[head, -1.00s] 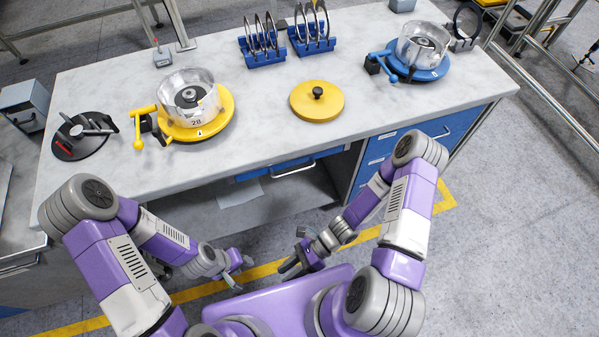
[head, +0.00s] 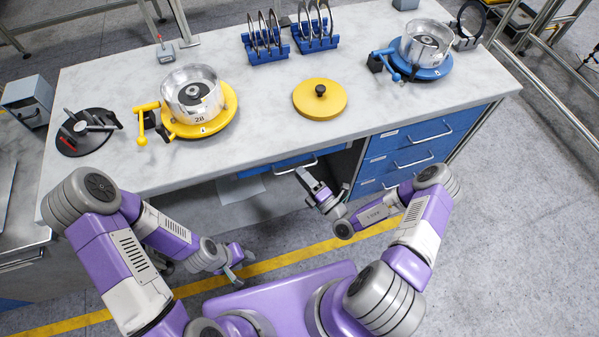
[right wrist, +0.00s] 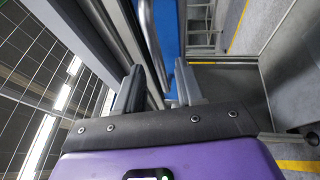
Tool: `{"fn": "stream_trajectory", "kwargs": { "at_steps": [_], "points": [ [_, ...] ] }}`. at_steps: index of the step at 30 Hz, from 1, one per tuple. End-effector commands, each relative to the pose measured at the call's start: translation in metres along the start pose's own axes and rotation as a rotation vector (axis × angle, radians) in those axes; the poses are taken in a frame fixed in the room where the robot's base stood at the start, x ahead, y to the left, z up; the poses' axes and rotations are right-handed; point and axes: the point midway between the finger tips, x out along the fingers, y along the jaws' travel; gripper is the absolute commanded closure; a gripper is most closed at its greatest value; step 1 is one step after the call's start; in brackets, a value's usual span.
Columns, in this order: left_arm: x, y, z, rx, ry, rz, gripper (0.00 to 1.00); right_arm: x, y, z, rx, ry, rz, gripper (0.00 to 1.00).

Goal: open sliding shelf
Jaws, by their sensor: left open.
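The sliding shelf (head: 262,172) under the worktop shows as a blue front with a metal bar handle (head: 298,165), partly hidden by the worktop edge. My right gripper (head: 309,178) is right at the handle's right part. In the right wrist view, my right gripper (right wrist: 158,80) has its fingers apart, with the metal handle (right wrist: 150,40) ahead, in line with the gap between them. The blue front (right wrist: 170,30) is beside the handle. I cannot tell whether the fingers touch the handle. My left gripper (head: 238,270) is open and empty, low in front of the bench.
The worktop (head: 265,115) carries a yellow fixture (head: 210,122), a yellow disc (head: 320,100), a blue fixture (head: 428,70), blue ring racks (head: 268,56) and a black stand (head: 85,140). Blue drawers (head: 410,150) stand right of the open space under the bench.

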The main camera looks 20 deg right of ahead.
Motion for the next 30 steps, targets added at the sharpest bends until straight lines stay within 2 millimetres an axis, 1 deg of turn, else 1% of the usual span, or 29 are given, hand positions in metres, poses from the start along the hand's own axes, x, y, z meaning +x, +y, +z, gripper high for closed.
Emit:
{"fn": "stream_trajectory", "kwargs": {
  "at_steps": [1,4,7,13,14,21,30],
  "points": [
    [0.001,-0.001,0.0,0.0,0.0,0.0,0.57,0.006,0.0,0.0,-0.001,0.002,0.001,0.62],
    [0.002,-0.001,0.0,0.0,0.0,0.0,0.57,0.014,0.0,0.0,-0.001,0.002,0.0,0.62],
    [0.002,-0.001,0.0,0.0,0.0,0.0,0.57,0.017,0.0,0.0,-0.001,0.002,-0.001,0.62],
    [0.002,-0.001,0.0,0.0,0.0,0.0,0.57,0.017,0.0,0.0,-0.001,0.002,-0.001,0.62],
    [0.002,-0.001,0.0,0.0,0.0,0.0,0.57,0.017,0.0,0.0,-0.001,0.002,-0.001,0.64],
    [0.002,-0.001,0.0,0.0,0.0,0.0,0.57,0.017,0.0,0.0,-0.001,0.002,-0.001,1.0],
    [0.002,-0.001,0.0,0.0,0.0,0.0,0.57,0.017,0.0,-0.001,-0.001,0.002,-0.001,1.0]
  ]
}}
